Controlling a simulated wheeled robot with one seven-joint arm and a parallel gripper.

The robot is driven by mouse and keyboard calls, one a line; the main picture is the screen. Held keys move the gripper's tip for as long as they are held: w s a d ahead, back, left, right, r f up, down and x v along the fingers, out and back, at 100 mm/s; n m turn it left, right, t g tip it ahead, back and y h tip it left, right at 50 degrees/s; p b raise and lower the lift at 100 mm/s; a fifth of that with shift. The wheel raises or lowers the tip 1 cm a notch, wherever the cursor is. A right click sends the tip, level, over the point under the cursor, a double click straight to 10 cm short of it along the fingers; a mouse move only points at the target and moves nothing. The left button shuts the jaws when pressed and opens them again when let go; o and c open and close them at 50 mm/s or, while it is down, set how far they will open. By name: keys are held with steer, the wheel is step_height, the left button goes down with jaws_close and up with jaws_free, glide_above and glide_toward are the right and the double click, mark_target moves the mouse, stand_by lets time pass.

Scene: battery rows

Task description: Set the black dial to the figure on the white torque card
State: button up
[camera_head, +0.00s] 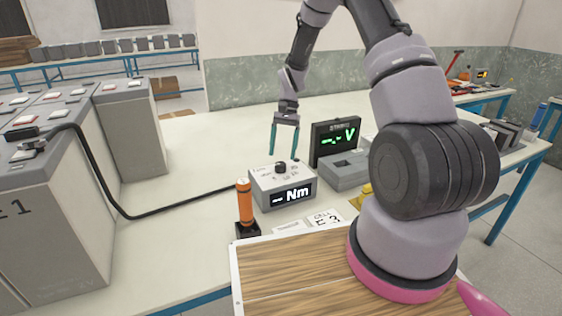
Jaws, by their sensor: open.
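The black dial (280,168) sits on top of a pale grey box (262,183) whose front display reads dashes and "Nm". My gripper (284,155) points down just above and around the dial area, its two teal fingers apart with nothing between them. Whether the fingers are level with the dial is hard to tell. A white card (290,228) lies flat in front of the box, its print too small to read. Another white card (325,219) to its right shows "CELL" and large characters, perhaps "E3", partly cut off.
An orange-handled tool (245,205) stands upright in a black holder left of the box. A black meter (335,142) showing green dashes and "V" stands behind right, near a grey case (345,172). A black cable (120,212) crosses from the grey batteries (45,235).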

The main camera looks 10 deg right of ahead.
mark_target(281, 163)
steer(key=shift+x, duration=2.05)
jaws_close()
steer(key=shift+r, duration=0.1)
